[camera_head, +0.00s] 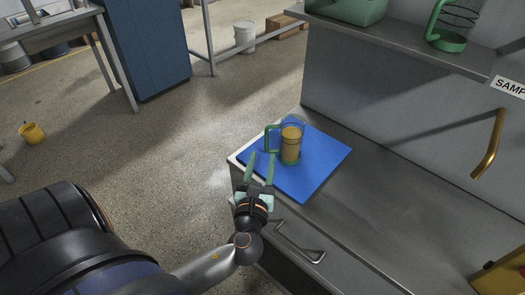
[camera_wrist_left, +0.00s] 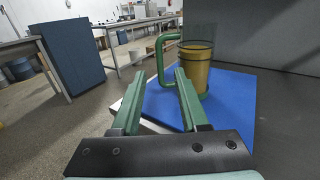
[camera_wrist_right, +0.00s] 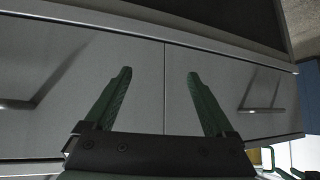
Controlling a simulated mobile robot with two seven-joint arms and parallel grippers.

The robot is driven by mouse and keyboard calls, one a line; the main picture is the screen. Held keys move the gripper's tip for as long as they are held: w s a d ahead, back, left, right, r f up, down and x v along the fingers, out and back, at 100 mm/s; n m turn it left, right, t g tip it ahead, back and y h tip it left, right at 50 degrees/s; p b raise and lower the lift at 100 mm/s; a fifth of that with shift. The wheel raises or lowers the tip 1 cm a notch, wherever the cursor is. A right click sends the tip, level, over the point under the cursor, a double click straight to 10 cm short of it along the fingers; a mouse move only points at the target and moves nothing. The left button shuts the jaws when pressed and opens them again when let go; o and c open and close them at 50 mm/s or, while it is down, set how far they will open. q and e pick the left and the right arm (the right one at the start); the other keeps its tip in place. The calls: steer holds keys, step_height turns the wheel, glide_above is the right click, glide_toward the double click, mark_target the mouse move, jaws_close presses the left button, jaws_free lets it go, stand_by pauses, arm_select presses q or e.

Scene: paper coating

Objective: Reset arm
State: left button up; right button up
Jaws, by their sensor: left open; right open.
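My left gripper (camera_head: 261,168) is open and empty at the front left corner of a blue mat (camera_head: 323,157) on the grey counter. A clear mug with a green handle and base, holding a yellow-brown filling (camera_head: 291,146), stands upright on the mat just beyond the fingertips. In the left wrist view the mug (camera_wrist_left: 195,72) is ahead and to the right of the open fingers (camera_wrist_left: 160,85), with its handle apart from them. My right gripper (camera_wrist_right: 158,85) shows only in its own wrist view. It is open and empty, facing grey drawer fronts with bar handles.
A brass handle (camera_head: 489,145) is on the back panel. A yellow bucket (camera_head: 32,133) stands on the floor.

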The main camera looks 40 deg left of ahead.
stand_by(0.3)
arm_select(q)
steer(key=s+f+n+g+h, duration=0.3)
steer(key=s+f+n+g, duration=0.55)
steer(key=n, duration=0.85)
steer(key=s+d+f+n+g+h, duration=0.35)
steer(key=s+d+n+h, duration=0.25)
steer(key=s+d+n, duration=0.4)
steer(key=w+d+f+t+h+p, duration=0.2)
steer(key=w+f+t+p, duration=0.2)
steer(key=w+t+p, duration=0.1)
steer(key=shift+d+f+n+p, duration=0.15)
steer(key=shift+d+n+p, duration=0.25)
